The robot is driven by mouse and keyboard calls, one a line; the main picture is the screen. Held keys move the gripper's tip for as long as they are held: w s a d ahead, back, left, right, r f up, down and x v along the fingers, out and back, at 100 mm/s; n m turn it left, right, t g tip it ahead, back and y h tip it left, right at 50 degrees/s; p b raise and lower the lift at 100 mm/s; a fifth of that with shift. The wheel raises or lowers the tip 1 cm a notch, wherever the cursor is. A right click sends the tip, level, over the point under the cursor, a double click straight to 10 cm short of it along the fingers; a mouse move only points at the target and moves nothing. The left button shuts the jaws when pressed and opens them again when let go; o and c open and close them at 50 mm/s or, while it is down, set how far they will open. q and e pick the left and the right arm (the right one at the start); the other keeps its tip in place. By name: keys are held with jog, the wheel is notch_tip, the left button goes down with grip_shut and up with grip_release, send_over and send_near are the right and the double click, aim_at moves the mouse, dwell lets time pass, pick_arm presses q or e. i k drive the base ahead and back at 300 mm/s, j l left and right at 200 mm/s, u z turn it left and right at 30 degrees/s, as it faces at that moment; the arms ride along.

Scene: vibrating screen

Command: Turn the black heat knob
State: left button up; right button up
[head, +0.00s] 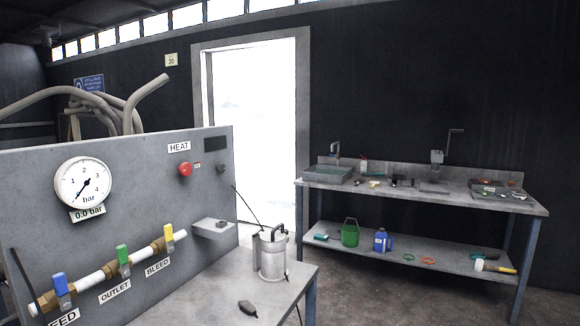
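The grey panel (130,215) stands at the left and carries a white HEAT label (179,147). A small dark knob (221,168) sits near the panel's right edge, to the right of the label; its pointer direction is too small to tell. A red button (185,169) is just below the label, to the left of the knob, with a tiny tag between them. Neither of my grippers is in view.
A gauge (83,182) reads 0.0 bar. Blue, green and yellow valve handles line a pipe (105,270). A metal canister (271,255) stands on the bench before the panel's right end. A workbench (420,185) with tools stands at the right; the doorway is open.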

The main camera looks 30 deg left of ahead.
aim_at(220, 168)
jog(key=i+l, duration=0.15)
jog(key=i, duration=0.3)
jog(key=i+l+u, duration=0.1)
jog(key=i, duration=0.4)
jog(key=i+l, duration=0.25)
jog(key=i, duration=0.2)
jog(key=i+u, duration=0.4)
jog(key=i+l+u, duration=0.15)
jog(key=u, duration=0.25)
jog(key=i+l+u, duration=0.2)
jog(key=u, duration=0.2)
jog(key=i+l+u, duration=0.4)
jog(key=k+j, duration=0.05)
jog(key=j, duration=0.05)
